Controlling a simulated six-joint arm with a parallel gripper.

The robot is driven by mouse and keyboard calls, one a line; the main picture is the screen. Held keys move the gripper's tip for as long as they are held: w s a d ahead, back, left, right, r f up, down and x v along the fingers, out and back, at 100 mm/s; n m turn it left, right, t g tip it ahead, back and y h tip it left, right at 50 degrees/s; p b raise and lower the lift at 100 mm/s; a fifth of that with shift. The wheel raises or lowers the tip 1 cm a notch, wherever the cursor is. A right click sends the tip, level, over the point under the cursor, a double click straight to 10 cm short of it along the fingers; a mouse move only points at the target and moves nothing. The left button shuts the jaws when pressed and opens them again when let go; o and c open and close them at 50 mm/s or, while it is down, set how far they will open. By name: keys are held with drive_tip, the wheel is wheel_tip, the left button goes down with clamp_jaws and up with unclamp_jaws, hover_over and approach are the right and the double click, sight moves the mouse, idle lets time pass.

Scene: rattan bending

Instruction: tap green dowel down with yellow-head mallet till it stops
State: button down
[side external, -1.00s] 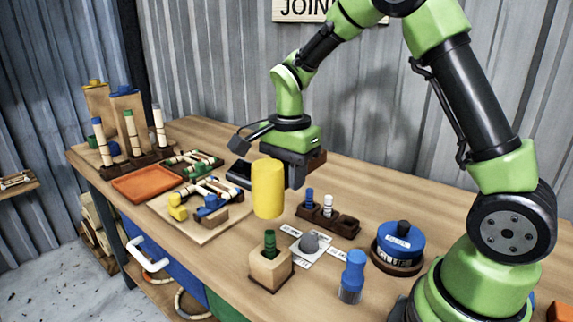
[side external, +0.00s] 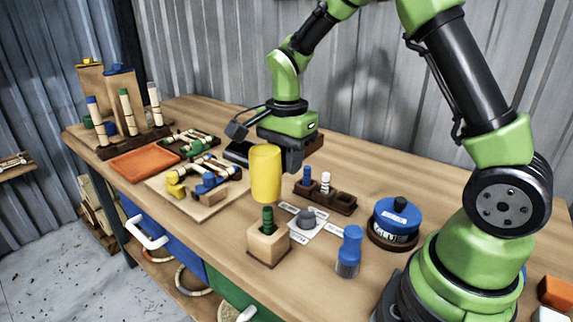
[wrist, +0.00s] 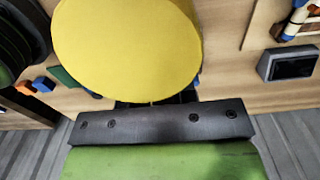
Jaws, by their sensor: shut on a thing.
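The mallet's yellow cylindrical head (side external: 266,173) stands upright just above the green dowel (side external: 267,221). Its underside is at or very near the dowel's top; I cannot tell whether they touch. The dowel stands upright in a pale wooden block (side external: 267,246), with a good part of it sticking out. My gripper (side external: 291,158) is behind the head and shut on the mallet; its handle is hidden. In the wrist view the yellow head (wrist: 127,50) fills the upper middle, hiding the dowel and block.
Near the block are a card with a grey knob (side external: 306,219), a blue-capped bottle (side external: 349,250), a dark peg rack (side external: 340,203) and a blue glue pot (side external: 397,218). Farther left are a work board (side external: 205,211) and an orange tray (side external: 144,162).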

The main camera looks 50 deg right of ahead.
idle(0.4)
idle(1.1)
drive_tip(key=shift+f, duration=0.4)
drive_tip(key=shift+f, duration=1.7)
drive_tip(key=shift+r, duration=0.1)
drive_tip(key=shift+r, duration=1.7)
drive_tip(key=shift+f, duration=0.1)
